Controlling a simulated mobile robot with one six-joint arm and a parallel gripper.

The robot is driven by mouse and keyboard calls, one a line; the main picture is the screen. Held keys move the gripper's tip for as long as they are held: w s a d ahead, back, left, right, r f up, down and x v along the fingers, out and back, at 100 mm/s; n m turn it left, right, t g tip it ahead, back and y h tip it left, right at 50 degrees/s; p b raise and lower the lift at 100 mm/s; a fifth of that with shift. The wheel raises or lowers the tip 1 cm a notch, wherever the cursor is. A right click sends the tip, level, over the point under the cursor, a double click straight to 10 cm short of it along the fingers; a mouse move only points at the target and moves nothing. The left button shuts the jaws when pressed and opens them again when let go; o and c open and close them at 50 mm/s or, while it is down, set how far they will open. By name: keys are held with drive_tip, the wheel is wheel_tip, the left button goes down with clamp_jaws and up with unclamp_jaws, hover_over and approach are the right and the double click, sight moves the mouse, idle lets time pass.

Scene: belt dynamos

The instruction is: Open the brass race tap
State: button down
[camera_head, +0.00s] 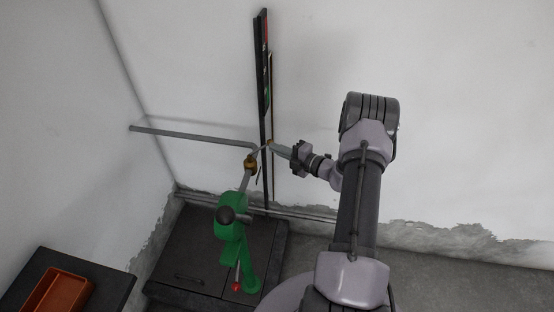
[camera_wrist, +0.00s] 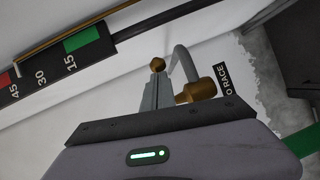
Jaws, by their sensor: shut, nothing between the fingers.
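The brass race tap (camera_head: 250,163) sits on the grey pipe above the green machine. In the wrist view its brass body (camera_wrist: 197,91) lies right of my fingers, beside a black label reading "O RACE" (camera_wrist: 235,80). A small brass knob (camera_wrist: 158,64) shows right at my fingertips; I cannot tell whether they touch it. It also shows in the head view (camera_head: 270,143). My gripper (camera_head: 274,149) reaches in from the right, near the tap. Its fingers are shut with nothing between them, as the wrist view (camera_wrist: 157,78) shows.
A tall dark gauge board (camera_head: 262,90) stands behind the tap, with numbers and a green patch (camera_wrist: 82,40). A grey pipe (camera_head: 190,136) runs to the left wall. The green machine (camera_head: 231,228) stands on a dark plinth (camera_head: 185,250). An orange tray (camera_head: 58,292) lies at lower left.

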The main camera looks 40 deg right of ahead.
drive_tip(key=w+n+g+y+b, duration=0.1)
drive_tip(key=w+n+y+b, duration=0.2)
drive_tip(key=w, duration=0.3)
drive_tip(key=shift+d+g+y+b, duration=0.25)
drive_tip(key=shift+g+y+b, duration=0.15)
drive_tip(key=shift+y, duration=0.1)
drive_tip(key=shift+w, duration=0.15)
idle(0.3)
